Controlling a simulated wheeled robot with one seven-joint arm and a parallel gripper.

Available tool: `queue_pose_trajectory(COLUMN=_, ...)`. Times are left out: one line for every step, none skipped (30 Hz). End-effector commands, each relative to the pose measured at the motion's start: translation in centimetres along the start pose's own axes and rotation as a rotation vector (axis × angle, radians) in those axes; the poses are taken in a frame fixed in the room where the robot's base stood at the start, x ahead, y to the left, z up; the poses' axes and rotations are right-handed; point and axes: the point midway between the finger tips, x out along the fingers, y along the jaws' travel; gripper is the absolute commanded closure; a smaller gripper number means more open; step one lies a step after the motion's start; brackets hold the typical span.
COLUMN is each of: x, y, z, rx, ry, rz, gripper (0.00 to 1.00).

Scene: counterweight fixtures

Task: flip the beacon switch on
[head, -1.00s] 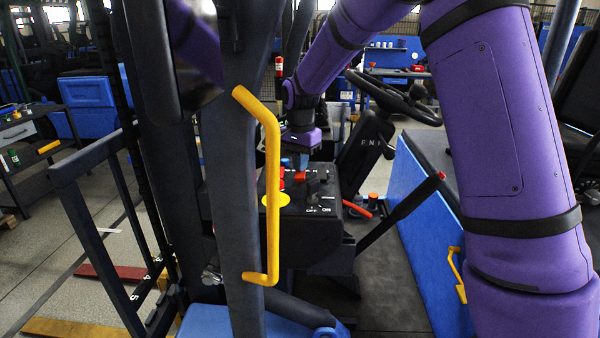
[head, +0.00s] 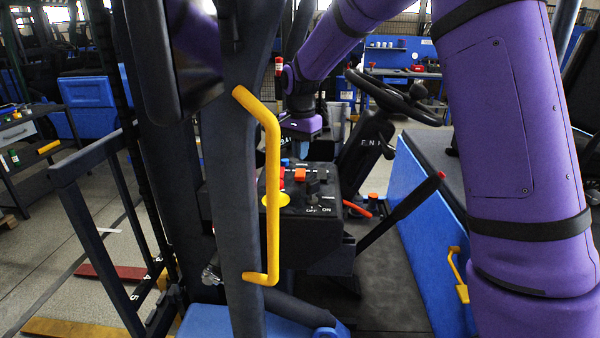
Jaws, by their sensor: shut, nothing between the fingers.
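The control panel (head: 298,226) stands beyond a dark pillar and a yellow grab handle. A small switch (head: 312,199) near its front edge has OFF and ON marks below it; its lever position is too small to tell. I cannot read which control is the beacon's. Red, orange, blue and black controls sit behind it. My gripper (head: 297,137) is above the back of the panel, apart from the controls. It is shut and empty. Its fingertips are small, dark and hard to make out, partly behind the handle.
The yellow handle (head: 273,190) and dark pillar (head: 240,200) stand in front of the panel's left side. A steering wheel (head: 393,98) is behind at right. A black lever (head: 400,210) with a red tip slants up at the right. A blue side panel (head: 425,245) lies farther right.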

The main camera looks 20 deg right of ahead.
Motion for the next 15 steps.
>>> queue_pose_trajectory(x=-0.4, y=0.0, z=0.0, rx=0.000, ry=0.001, rz=-0.002, gripper=1.00)
queue_pose_trajectory(x=-0.6, y=0.0, z=0.0, rx=0.000, ry=0.001, rz=-0.002, gripper=1.00)
queue_pose_trajectory(x=-0.9, y=0.0, z=0.0, rx=0.000, ry=0.001, rz=-0.002, gripper=1.00)
queue_pose_trajectory(x=-1.1, y=0.0, z=0.0, rx=0.000, ry=0.001, rz=-0.002, gripper=1.00)
queue_pose_trajectory(x=-1.3, y=0.0, z=0.0, rx=0.000, ry=0.001, rz=-0.002, gripper=1.00)
queue_pose_trajectory(x=-1.6, y=0.0, z=0.0, rx=0.000, ry=0.001, rz=-0.001, gripper=1.00)
queue_pose_trajectory(x=-1.8, y=0.0, z=0.0, rx=0.000, ry=0.001, rz=-0.002, gripper=1.00)
queue_pose_trajectory(x=-2.0, y=0.0, z=0.0, rx=0.000, ry=0.001, rz=-0.002, gripper=1.00)
queue_pose_trajectory(x=-2.2, y=0.0, z=0.0, rx=0.000, ry=0.001, rz=-0.002, gripper=1.00)
queue_pose_trajectory(x=-2.4, y=0.0, z=0.0, rx=0.000, ry=0.001, rz=-0.002, gripper=1.00)
queue_pose_trajectory(x=-2.6, y=0.0, z=0.0, rx=0.000, ry=0.001, rz=-0.002, gripper=1.00)
queue_pose_trajectory(x=-2.8, y=0.0, z=0.0, rx=0.000, ry=0.001, rz=-0.001, gripper=1.00)
queue_pose_trajectory(x=-2.9, y=0.0, z=0.0, rx=0.000, ry=0.000, rz=-0.001, gripper=1.00)
queue_pose_trajectory(x=-3.0, y=0.0, z=0.0, rx=0.000, ry=0.000, rz=-0.001, gripper=1.00)
queue_pose_trajectory(x=-3.1, y=0.0, z=0.0, rx=0.000, ry=0.000, rz=-0.001, gripper=1.00)
